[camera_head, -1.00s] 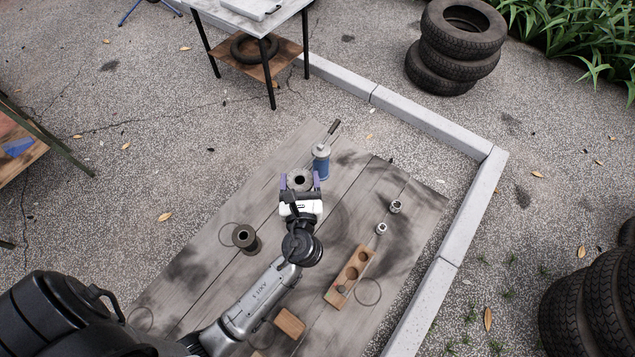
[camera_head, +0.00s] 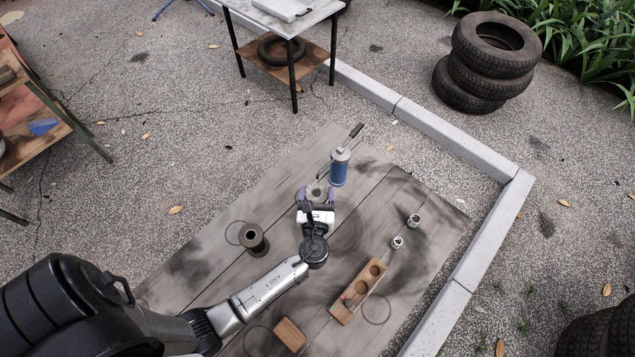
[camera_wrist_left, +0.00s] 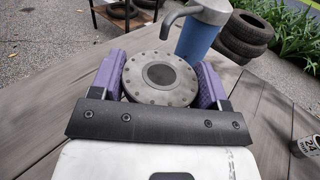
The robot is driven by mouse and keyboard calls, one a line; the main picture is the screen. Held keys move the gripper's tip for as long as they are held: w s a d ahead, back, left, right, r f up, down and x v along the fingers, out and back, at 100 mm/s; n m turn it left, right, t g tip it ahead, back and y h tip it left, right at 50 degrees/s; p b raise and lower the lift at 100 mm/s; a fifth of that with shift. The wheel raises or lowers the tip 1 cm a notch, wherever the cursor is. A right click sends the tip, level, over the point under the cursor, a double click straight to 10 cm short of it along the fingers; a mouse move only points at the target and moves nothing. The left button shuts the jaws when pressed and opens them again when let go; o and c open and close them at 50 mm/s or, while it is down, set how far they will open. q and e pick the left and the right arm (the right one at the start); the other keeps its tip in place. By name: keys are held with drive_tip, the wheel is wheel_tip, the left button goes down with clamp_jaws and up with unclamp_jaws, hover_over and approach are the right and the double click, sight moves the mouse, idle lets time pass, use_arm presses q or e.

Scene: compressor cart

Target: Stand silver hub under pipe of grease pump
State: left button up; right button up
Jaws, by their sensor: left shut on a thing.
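The silver hub (camera_head: 317,190) is a round grey flange with a ring of bolt holes and a central bore. My left gripper (camera_head: 318,192) is shut on it, with purple fingers on both sides; the wrist view shows the hub (camera_wrist_left: 160,76) roughly level between them. The blue grease pump (camera_head: 338,172) stands upright just beyond. Its grey pipe (camera_wrist_left: 176,18) bends toward the hub and ends near the hub's far edge in the wrist view. I cannot tell whether the hub touches the planks. My right gripper is not in view.
A dark spool-shaped part (camera_head: 253,240) stands left on the plank platform (camera_head: 205,262). Two small metal sockets (camera_head: 414,220) (camera_head: 397,242), a holed wooden block (camera_head: 358,291) and a small wooden block (camera_head: 290,334) are at the right and front.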

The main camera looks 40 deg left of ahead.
sight(317, 184)
use_arm(q)
drive_tip(key=shift+x, duration=2.25)
drive_tip(key=shift+f+b, duration=0.4)
drive_tip(key=shift+f, duration=0.2)
drive_tip(key=shift+s+d, duration=0.2)
drive_tip(key=shift+w+a+f, duration=0.1)
drive_tip(key=shift+f, duration=0.1)
drive_tip(key=o, duration=1.2)
drive_tip(key=shift+r, duration=0.2)
drive_tip(key=v, duration=1.2)
